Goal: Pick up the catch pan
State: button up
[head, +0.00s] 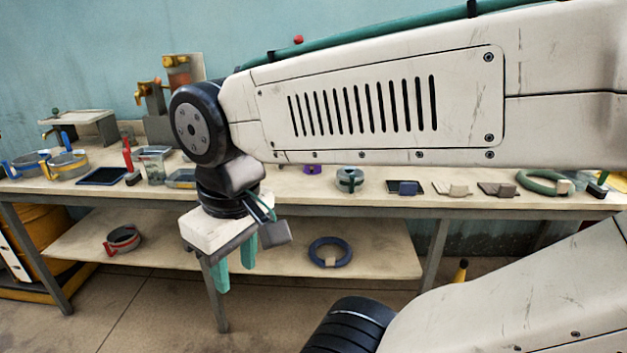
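My gripper (236,274) hangs in front of the workbench with its teal fingers pointing down. The fingers are apart, with nothing visible between them. Several pans are in view, and I cannot tell for sure which is the catch pan. A round pan with a yellow band (68,164) stands at the left of the bench top, with a similar blue-handled pan (27,166) beside it. A round grey pan with a red handle (122,240) sits on the lower shelf, left of my gripper. All are apart from my gripper.
The bench top (330,192) also holds a dark blue tray (102,176), a clear container (154,166), a small grey pot (349,179) and a green ring (541,182). A dark blue ring (330,252) lies on the lower shelf (285,262). My arm hides part of the bench.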

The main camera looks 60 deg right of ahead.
aim_at(351, 178)
jog(key=z, duration=0.05)
jog(key=i, duration=0.75)
jog(key=z, duration=0.9)
jog(key=i, duration=0.75)
jog(key=z, duration=0.65)
